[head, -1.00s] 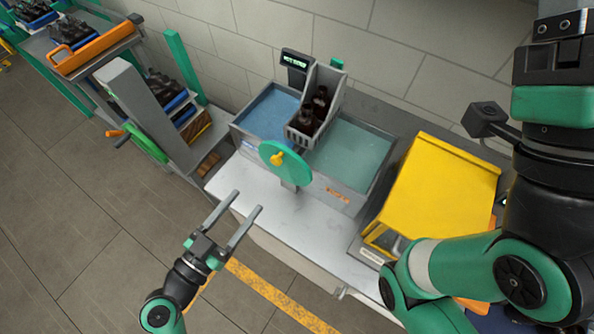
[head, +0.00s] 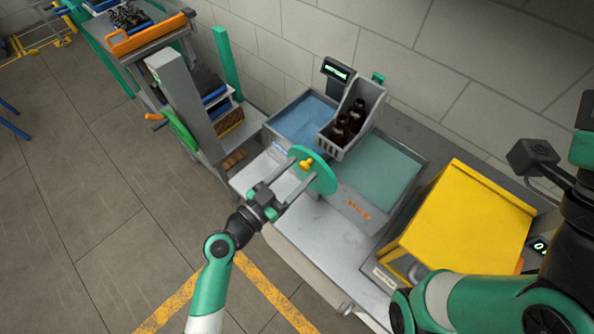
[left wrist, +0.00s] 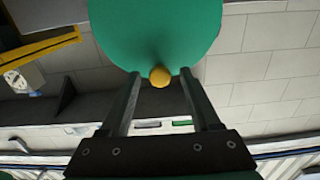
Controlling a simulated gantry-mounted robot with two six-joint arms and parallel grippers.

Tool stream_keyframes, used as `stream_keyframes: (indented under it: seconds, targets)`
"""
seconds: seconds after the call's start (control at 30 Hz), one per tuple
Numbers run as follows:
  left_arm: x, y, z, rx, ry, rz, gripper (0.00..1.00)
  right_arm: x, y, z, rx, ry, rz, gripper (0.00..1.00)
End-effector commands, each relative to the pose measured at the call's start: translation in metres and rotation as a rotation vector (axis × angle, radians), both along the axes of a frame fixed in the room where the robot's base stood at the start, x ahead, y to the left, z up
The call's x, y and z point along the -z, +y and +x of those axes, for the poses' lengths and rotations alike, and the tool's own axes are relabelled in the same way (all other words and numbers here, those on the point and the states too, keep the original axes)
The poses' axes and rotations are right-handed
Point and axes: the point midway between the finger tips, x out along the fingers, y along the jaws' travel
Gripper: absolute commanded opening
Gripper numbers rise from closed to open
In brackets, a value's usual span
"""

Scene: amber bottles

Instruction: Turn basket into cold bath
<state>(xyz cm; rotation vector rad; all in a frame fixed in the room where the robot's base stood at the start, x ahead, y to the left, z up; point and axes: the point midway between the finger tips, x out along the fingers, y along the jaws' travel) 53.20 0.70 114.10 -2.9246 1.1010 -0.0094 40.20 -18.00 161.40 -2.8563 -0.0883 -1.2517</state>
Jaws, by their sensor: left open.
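A grey basket (head: 333,143) holding dark brown bottles (head: 341,130) sits tilted between a blue bath (head: 305,121) and a teal bath (head: 378,170). In front is a green round wheel (head: 322,176) with a yellow knob (head: 306,164). My left gripper (head: 303,172) is open at the wheel, its fingers pointing at the knob. In the left wrist view, the knob (left wrist: 159,76) appears between the two open fingertips, with the wheel (left wrist: 155,30) beyond; whether they touch it I cannot tell. My right arm shows at the right edge, its gripper out of view.
A small display (head: 337,70) stands behind the baths. A yellow box (head: 465,220) sits on the bench at the right. A shelf unit (head: 180,85) with a green wheel stands at the left. The bench front (head: 320,230) is clear.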

Motion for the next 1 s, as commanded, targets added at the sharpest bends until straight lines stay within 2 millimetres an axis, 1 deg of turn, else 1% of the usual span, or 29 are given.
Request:
stream_keyframes:
  seconds: [0.17,0.2,0.27,0.3,0.37,0.4,0.53,1.0]
  targets:
    - [-0.0002,-0.0002,0.0001,0.0,0.0,0.0,0.63,0.0,0.0,0.0,0.0,0.0,0.0,0.63]
    - [-0.0002,-0.0001,0.0,0.0,0.0,0.0,0.6,0.0,0.0,0.0,0.0,0.0,0.0,0.63]
    - [-0.0002,-0.0001,0.0,0.0,0.0,0.0,0.49,0.0,0.0,0.0,0.0,0.0,0.0,0.63]
    - [-0.0002,-0.0001,-0.0001,0.0,0.0,0.0,0.42,0.0,0.0,0.0,0.0,0.0,0.0,0.63]
    - [-0.0002,-0.0001,-0.0001,0.0,0.0,0.0,0.31,0.0,0.0,0.0,0.0,0.0,0.0,0.63]
    - [-0.0002,-0.0001,-0.0001,0.0,0.0,0.0,0.24,0.0,0.0,0.0,0.0,0.0,0.0,0.63]
    - [-0.0002,0.0,-0.0001,0.0,0.0,0.0,0.0,0.0,0.0,0.0,0.0,0.0,0.0,0.63]
    - [-0.0003,0.0,-0.0001,0.001,-0.001,-0.001,0.0,0.0,0.0,0.0,0.0,0.0,0.0,0.63]
